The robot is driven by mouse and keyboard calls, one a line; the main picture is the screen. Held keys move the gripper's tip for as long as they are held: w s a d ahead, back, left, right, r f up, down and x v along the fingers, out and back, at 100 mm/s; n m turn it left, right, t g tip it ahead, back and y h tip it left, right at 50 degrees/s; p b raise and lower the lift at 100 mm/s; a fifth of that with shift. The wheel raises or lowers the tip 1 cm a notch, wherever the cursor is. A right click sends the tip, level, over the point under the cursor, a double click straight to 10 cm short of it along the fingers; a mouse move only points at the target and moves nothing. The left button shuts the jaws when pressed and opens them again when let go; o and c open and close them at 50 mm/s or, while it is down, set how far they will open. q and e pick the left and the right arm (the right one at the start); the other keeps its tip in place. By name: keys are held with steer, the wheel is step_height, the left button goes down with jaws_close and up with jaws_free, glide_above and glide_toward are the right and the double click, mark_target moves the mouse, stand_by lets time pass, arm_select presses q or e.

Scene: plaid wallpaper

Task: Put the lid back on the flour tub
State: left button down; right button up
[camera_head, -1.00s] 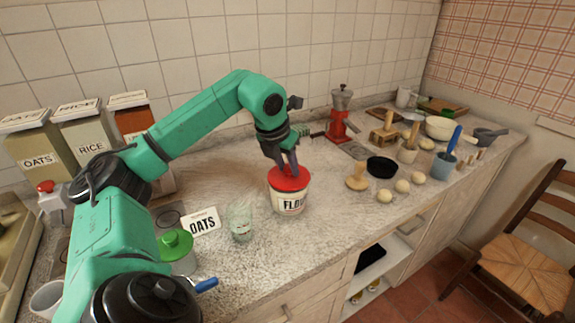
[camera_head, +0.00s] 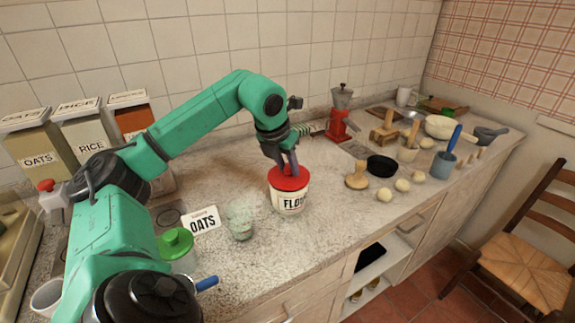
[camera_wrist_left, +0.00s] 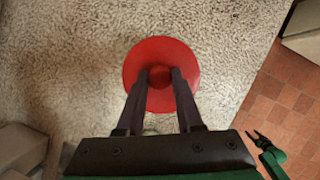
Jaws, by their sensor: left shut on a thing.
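The flour tub (camera_head: 289,203) is a cream tub with dark lettering, upright on the counter in the head view. Its red lid (camera_head: 289,183) lies level across the tub's mouth, and I see no clear gap between lid and rim. The lid also shows from above in the left wrist view (camera_wrist_left: 178,53), hiding the tub beneath it. My left gripper (camera_head: 290,169) points down from above, its fingers shut on the round red knob (camera_wrist_left: 159,76) in the lid's middle. My right gripper (camera_wrist_left: 262,142) shows small at the right of the left wrist view, over the floor; its jaws are unclear.
A green-lidded jar (camera_head: 176,243) is nearer. A wooden tool (camera_head: 357,177), black bowl (camera_head: 381,166) and several pale balls lie to the right. Bare counter lies in front of the tub.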

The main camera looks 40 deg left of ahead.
stand_by(0.4)
arm_select(q)
jaws_free()
step_height(320, 180, up, 7)
steer(key=p, duration=0.7)
stand_by(0.4)
jaws_close()
stand_by(0.6)
steer(key=shift+f, duration=0.15)
stand_by(0.7)
steer(key=shift+f+b, duration=2.45)
steer(key=shift+f, duration=0.35)
steer(key=shift+r, duration=0.1)
